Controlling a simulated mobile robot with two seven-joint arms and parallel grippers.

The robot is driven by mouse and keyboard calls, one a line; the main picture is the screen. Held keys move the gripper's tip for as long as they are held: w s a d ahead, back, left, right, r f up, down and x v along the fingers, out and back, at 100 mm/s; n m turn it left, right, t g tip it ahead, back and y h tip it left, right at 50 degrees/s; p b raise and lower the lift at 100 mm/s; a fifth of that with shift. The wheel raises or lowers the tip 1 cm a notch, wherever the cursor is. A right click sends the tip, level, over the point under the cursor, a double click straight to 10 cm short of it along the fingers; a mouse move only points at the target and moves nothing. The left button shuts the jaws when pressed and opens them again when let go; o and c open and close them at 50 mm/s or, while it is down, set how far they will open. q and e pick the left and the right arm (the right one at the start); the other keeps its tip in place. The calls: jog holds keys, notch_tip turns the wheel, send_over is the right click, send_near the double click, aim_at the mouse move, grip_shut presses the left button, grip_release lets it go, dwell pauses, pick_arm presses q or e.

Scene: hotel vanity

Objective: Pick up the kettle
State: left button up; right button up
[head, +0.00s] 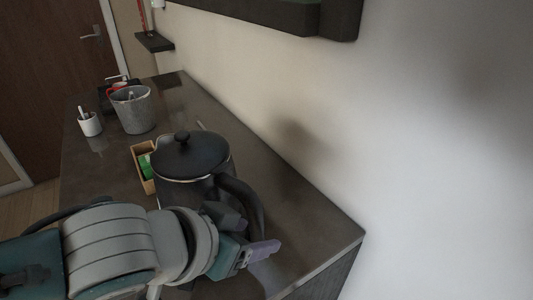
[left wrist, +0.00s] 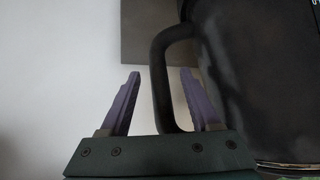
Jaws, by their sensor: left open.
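The kettle (head: 185,160) is dark with a black domed lid and a knob on top. It stands upright on the dark counter in the head view, and its black handle (head: 243,200) points toward the near right. My left gripper (head: 248,236) is at the handle, partly in front of the kettle's lower body. In the left wrist view the open left gripper (left wrist: 158,103) has its purple fingers on either side of the handle (left wrist: 160,75), with gaps visible. The kettle body (left wrist: 265,85) fills the right of that view. My right gripper is not in view.
A small wooden box (head: 143,167) with green items stands beside the kettle. A grey bucket (head: 133,110) and a white cup (head: 90,124) stand farther back on the counter (head: 320,232). The wall (head: 420,150) borders its right side. The counter's near right corner is bare.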

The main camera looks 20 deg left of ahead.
pick_arm(q)
jog(key=shift+x, duration=1)
grip_shut()
dwell(0.6)
jog(key=shift+r, duration=0.1)
